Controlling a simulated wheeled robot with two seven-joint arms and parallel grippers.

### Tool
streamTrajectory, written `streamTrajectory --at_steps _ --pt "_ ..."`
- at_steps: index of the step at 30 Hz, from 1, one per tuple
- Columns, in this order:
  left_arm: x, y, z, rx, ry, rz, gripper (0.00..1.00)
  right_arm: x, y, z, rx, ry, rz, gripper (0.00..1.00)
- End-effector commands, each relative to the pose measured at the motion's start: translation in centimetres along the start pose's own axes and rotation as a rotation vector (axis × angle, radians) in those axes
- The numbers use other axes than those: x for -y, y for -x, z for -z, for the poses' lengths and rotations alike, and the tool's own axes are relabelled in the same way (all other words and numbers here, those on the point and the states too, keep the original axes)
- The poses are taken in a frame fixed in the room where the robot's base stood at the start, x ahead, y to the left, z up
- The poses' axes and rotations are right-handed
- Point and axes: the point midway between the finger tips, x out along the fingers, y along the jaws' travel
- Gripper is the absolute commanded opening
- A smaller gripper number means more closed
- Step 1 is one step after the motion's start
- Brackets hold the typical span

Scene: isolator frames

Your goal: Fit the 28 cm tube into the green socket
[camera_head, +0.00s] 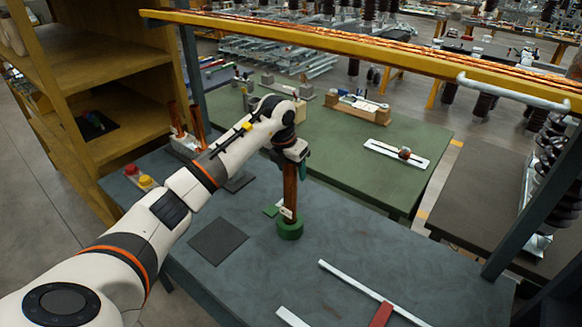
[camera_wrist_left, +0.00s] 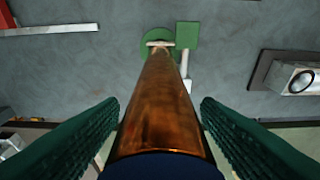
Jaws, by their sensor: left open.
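The copper tube (camera_head: 290,188) stands upright on the blue-grey table, with its lower end at the round green socket (camera_head: 290,231). In the left wrist view the tube (camera_wrist_left: 160,105) runs away from me towards the green socket (camera_wrist_left: 152,33). A pale fitting at the socket partly hides the tube's foot, so I cannot tell how deep it sits. My left gripper (camera_head: 300,163) is at the tube's upper end. Its green fingers (camera_wrist_left: 160,112) are open, one on each side of the tube, with visible gaps. My right gripper is not in view.
More copper tubes (camera_head: 197,127) stand in a holder at the table's left. A dark square mat (camera_head: 218,242) lies left of the socket. A white bar (camera_head: 350,282) with a red piece lies at front right. A yellow beam (camera_head: 370,45) crosses above.

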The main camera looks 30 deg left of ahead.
Motion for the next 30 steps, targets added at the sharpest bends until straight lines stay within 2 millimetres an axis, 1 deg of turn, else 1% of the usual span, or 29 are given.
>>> streamTrajectory --at_steps 2,5,8,12,18,21,24,30 --pt "0.0 0.4 0.1 -0.001 0.000 -0.001 0.58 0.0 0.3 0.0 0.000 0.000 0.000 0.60" --pt "0.1 1.1 0.1 -0.003 -0.001 0.001 0.58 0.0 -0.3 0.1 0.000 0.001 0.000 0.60" --pt "0.1 2.9 0.1 -0.006 -0.001 0.003 0.58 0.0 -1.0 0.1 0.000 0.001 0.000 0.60" --pt "0.1 6.0 0.1 -0.007 -0.001 0.002 0.58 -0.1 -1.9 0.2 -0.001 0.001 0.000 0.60" --pt "0.0 10.0 0.1 -0.005 0.000 0.001 0.58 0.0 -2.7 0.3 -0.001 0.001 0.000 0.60" --pt "0.0 11.2 0.1 -0.003 0.001 0.001 0.58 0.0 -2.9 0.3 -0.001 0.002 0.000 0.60" --pt "0.0 11.9 0.1 -0.001 0.000 0.000 0.58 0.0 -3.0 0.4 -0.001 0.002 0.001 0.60" --pt "0.0 12.2 0.1 0.000 0.000 0.000 0.58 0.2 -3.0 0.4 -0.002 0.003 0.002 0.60"
